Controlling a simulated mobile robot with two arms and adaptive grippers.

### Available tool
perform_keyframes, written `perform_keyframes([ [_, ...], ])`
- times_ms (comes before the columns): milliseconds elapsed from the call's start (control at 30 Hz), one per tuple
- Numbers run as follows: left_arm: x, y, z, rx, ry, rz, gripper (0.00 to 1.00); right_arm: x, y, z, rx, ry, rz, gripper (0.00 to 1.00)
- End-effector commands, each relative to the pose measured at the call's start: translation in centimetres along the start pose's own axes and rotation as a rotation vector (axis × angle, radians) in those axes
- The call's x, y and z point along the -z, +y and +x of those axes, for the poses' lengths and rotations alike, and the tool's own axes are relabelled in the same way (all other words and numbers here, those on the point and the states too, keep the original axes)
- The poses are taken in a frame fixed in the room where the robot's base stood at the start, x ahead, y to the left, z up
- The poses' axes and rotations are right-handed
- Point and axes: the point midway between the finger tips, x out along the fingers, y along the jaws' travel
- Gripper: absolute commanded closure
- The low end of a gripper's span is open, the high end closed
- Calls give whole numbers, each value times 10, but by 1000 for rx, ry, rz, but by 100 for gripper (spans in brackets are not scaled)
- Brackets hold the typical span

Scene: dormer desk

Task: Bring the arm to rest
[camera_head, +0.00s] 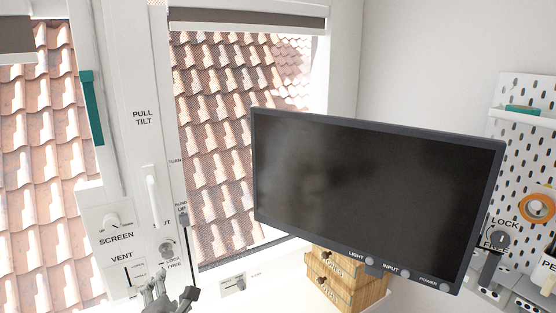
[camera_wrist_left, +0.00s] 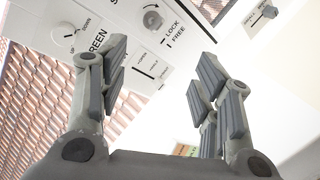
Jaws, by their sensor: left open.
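My left gripper (camera_head: 171,296) is at the bottom edge of the head view, in front of the lower part of the white window-side panel (camera_head: 128,225). In the left wrist view, its two grey fingers (camera_wrist_left: 160,75) stand wide apart with nothing between them. Behind them is the panel with a LOCK/FREE knob (camera_wrist_left: 152,19), which also shows in the head view (camera_head: 167,248), and a SCREEN knob (camera_wrist_left: 70,32). The fingers look apart from the panel, though the exact gap cannot be told. The rest of the left arm is hidden below the frame. My right gripper does not show.
A large dark monitor (camera_head: 370,190) fills the middle right, with wooden drawers (camera_head: 345,283) below it. A white window handle (camera_head: 151,195) juts out above the gripper. A small slider (camera_head: 236,284) sits low on the wall. A pegboard (camera_head: 525,150) stands at far right.

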Motion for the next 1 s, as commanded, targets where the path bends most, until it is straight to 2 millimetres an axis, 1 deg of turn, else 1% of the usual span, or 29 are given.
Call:
perform_keyframes([
  [33,-4,-21,-11,57,2,-107,42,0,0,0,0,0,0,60],
  [100,-8,-43,-24,121,15,-265,42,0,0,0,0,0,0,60],
  [167,-11,-60,-35,173,35,-401,42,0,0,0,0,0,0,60],
  [300,-15,-95,-62,282,112,-726,42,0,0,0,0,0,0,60],
  [400,-15,-116,-80,343,194,-960,42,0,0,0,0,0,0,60],
  [567,-11,-142,-107,403,363,-1338,42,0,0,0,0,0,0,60],
  [733,2,-162,-132,396,586,-1733,42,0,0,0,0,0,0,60],
  [867,18,-173,-148,328,776,-2029,42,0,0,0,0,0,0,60],
  [1000,43,-183,-164,183,989,-2333,42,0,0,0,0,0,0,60],
])
